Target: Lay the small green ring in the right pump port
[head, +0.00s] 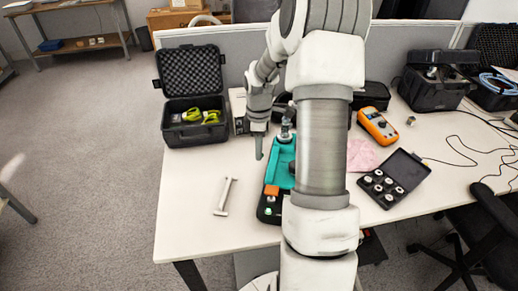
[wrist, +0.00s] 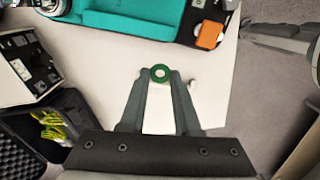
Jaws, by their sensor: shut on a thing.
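My gripper (head: 259,157) is at the left side of the teal pump unit, above the white table. In the wrist view my gripper (wrist: 160,76) has its fingertips closed on the small green ring (wrist: 160,73), which shows its hole to the camera. The ring is too small to make out in the head view. The teal pump unit (head: 284,160) stands on a black base with an orange block (head: 271,190) near its front end; it also shows along the top of the wrist view (wrist: 130,18). My arm hides part of the unit's right side. I cannot tell the right port clearly.
A pale T-shaped tool (head: 225,197) lies on the table at front left. An open black case (head: 190,95) stands at back left. An orange meter (head: 378,126), a pink cloth (head: 362,155) and an open black box of round pieces (head: 394,179) lie to the right.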

